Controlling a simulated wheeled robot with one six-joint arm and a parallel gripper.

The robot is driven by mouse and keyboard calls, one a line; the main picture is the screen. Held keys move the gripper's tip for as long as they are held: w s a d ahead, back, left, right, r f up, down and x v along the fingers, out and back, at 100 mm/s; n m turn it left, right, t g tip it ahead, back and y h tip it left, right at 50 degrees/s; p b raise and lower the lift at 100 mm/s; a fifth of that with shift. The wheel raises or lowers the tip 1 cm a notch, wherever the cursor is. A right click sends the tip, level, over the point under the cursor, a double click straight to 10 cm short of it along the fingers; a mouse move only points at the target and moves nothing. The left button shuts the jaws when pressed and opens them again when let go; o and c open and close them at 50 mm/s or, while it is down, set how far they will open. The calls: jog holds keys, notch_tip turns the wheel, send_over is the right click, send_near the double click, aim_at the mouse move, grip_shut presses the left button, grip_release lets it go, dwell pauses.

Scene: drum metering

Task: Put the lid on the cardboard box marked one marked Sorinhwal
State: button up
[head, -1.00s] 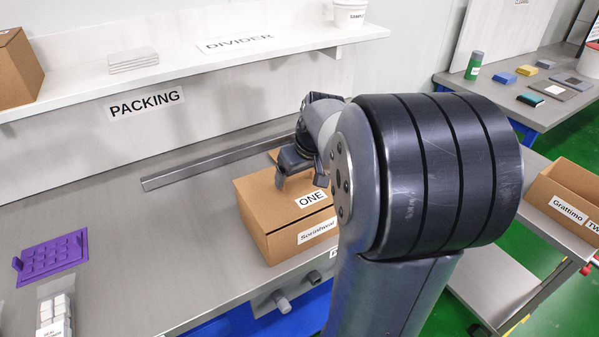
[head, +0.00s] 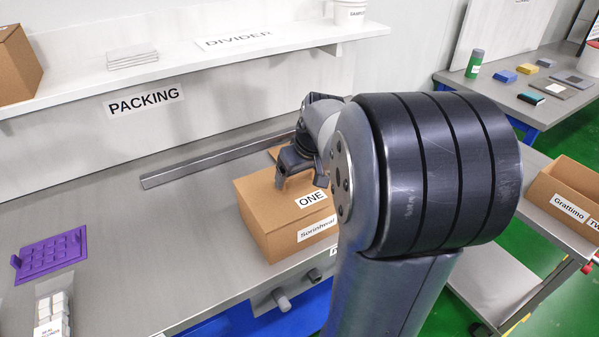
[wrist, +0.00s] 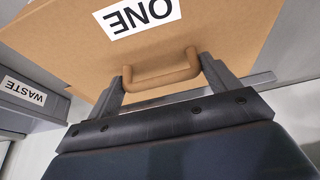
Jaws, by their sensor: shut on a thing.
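The cardboard box (head: 298,240) marked Sorinhwal stands on the grey bench in the head view. Its lid (head: 262,190), marked ONE, lies level over the top of the box; I see no clear gap between them. My gripper (head: 296,181) is above the lid. In the wrist view the lid (wrist: 215,25) has a brown arched handle (wrist: 160,76), and my gripper (wrist: 163,88) has a finger at each end of it, shut on the handle. My arm hides the right part of the box and lid in the head view.
A metal rail (head: 215,162) lies behind the box. A purple tray (head: 50,253) and a bag of white blocks (head: 53,308) are at the left. A Grattimo box (head: 565,200) is on a cart at the right. The bench left of the box is clear.

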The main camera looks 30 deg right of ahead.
dwell(0.3)
jog(key=o, duration=0.9)
jog(key=shift+f, duration=0.1)
notch_tip(320, 180, up, 7)
jog(key=p, duration=0.5)
jog(key=shift+f, duration=0.15)
dwell(0.4)
notch_tip(320, 180, down, 6)
jog(key=b, duration=0.4)
jog(key=shift+f+b, duration=0.2)
jog(key=shift+b, duration=0.2)
